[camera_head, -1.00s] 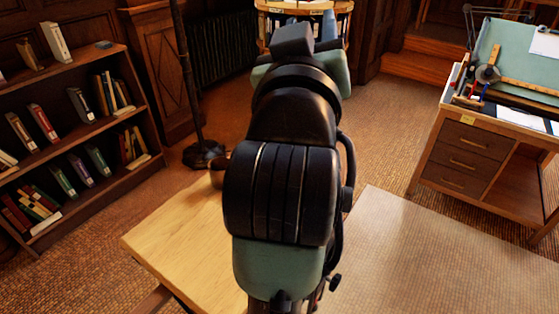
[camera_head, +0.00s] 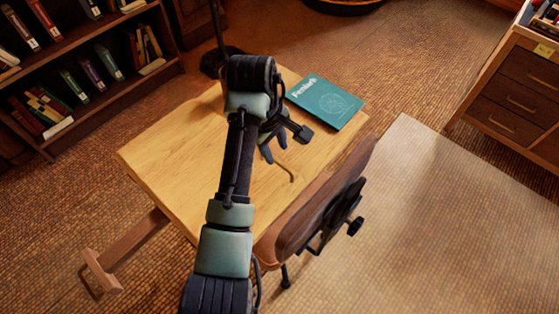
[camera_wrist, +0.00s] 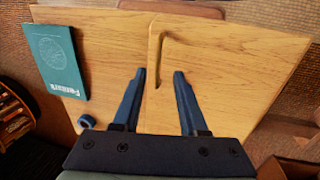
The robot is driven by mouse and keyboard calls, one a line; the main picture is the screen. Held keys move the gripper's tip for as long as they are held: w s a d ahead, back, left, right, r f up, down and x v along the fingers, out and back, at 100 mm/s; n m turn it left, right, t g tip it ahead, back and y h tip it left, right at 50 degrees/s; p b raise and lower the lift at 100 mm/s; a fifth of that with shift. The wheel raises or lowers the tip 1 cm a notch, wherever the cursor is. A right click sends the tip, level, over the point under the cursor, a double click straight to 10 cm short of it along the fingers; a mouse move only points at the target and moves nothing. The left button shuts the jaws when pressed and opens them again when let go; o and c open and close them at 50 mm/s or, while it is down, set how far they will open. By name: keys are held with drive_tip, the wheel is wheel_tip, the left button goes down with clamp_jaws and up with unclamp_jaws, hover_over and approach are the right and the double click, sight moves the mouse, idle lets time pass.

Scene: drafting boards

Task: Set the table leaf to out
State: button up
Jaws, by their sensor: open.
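A slim curved wooden handle-like piece (camera_head: 291,174) lies on the top near the chair side. In the wrist view this piece (camera_wrist: 157,50) runs down between my fingers, with its bent end beyond the tips. My gripper (camera_head: 275,150) is over the table, open and empty. Its two fingers (camera_wrist: 160,73) are spread on either side of the piece in the picture; I see no grip and cannot judge the height gap.
A teal book (camera_head: 325,102) lies at the table's far right corner. A small blue ring (camera_wrist: 86,121) is on the top in the wrist view. A wooden chair (camera_head: 320,205) stands close at the near right edge. A bookshelf (camera_head: 165,72) is left, a drawer desk (camera_head: 520,85) right.

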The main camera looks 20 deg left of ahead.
sight(281, 166)
drive_tip(key=f, duration=0.3)
drive_tip(key=w+f+b, duration=0.1)
drive_tip(key=f, duration=0.2)
drive_tip(key=shift+w+d+f, duration=0.2)
drive_tip(key=shift+f, duration=0.1)
clamp_jaws()
idle(1.1)
